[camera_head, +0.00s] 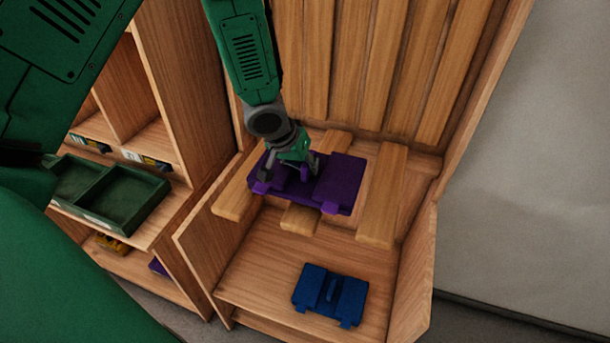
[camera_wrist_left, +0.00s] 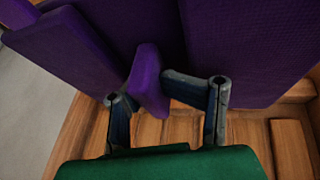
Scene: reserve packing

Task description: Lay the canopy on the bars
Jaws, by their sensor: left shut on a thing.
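The purple canopy (camera_head: 340,184) is a flat panel with tabs along its edge and a raised grip in its middle. My left gripper (camera_head: 290,170) is shut on that grip from above; the wrist view shows the two fingers (camera_wrist_left: 165,93) on either side of the purple grip. The canopy is over the wooden bars: a left bar (camera_head: 232,198), a middle bar (camera_head: 300,219) partly hidden under it, and a right bar (camera_head: 383,195). I cannot tell whether it touches them. My right gripper is not in view.
A similar blue panel (camera_head: 330,296) lies on the wooden box floor (camera_head: 255,262), nearer the front. A slatted back wall (camera_head: 365,70) and side walls enclose the bars. On the left, a shelf unit (camera_head: 185,90) holds a green tray (camera_head: 150,198).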

